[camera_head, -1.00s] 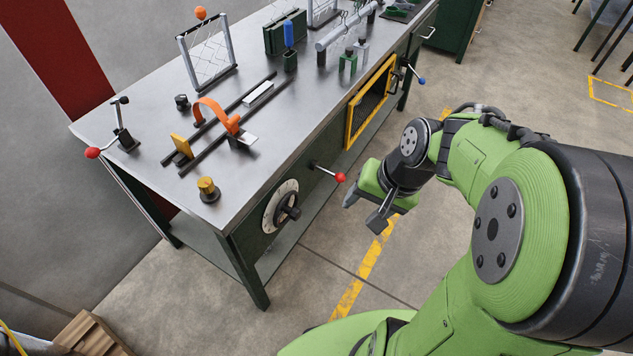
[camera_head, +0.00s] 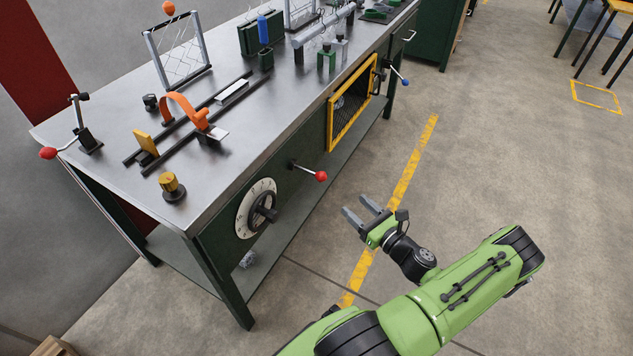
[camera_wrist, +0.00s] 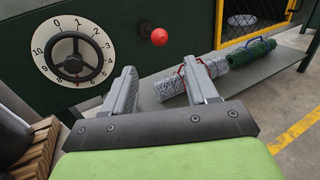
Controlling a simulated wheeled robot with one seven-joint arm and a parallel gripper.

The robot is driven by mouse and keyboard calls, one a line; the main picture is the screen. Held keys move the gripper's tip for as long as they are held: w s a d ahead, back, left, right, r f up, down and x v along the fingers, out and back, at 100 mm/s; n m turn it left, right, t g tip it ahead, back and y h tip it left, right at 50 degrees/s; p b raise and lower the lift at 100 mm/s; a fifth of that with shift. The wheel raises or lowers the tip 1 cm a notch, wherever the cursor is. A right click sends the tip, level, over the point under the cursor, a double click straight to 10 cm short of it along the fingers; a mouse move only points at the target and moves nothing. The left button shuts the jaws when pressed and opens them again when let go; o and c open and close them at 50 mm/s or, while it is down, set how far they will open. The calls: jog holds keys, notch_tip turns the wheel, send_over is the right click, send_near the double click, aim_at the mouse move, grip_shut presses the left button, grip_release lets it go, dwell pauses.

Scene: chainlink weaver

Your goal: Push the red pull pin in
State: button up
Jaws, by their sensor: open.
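The knob also shows in the wrist view (camera_wrist: 159,37), above the gap between my fingers. My gripper (camera_head: 361,215) is open and empty, in front of the bench, below and to the right of the knob in the head view. It is apart from the knob. In the wrist view, the two grey fingers (camera_wrist: 160,90) point toward the bench front.
A white numbered dial (camera_head: 244,222) with a black handwheel sits left of the knob. A yellow-framed mesh panel (camera_head: 331,121) is to its right. Rolled items (camera_wrist: 190,78) lie on the lower shelf (camera_wrist: 150,98). Another red-knobbed lever (camera_head: 48,153) stands on the tabletop.

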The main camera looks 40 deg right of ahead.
aim_at(325, 179)
jog(key=w+b, duration=0.1)
jog(key=w, duration=0.3)
jog(key=w+b, duration=0.1)
jog(key=w, duration=0.4)
jog(key=w+b, duration=0.1)
jog(key=w, duration=0.4)
jog(key=shift+d, duration=0.35)
grip_shut()
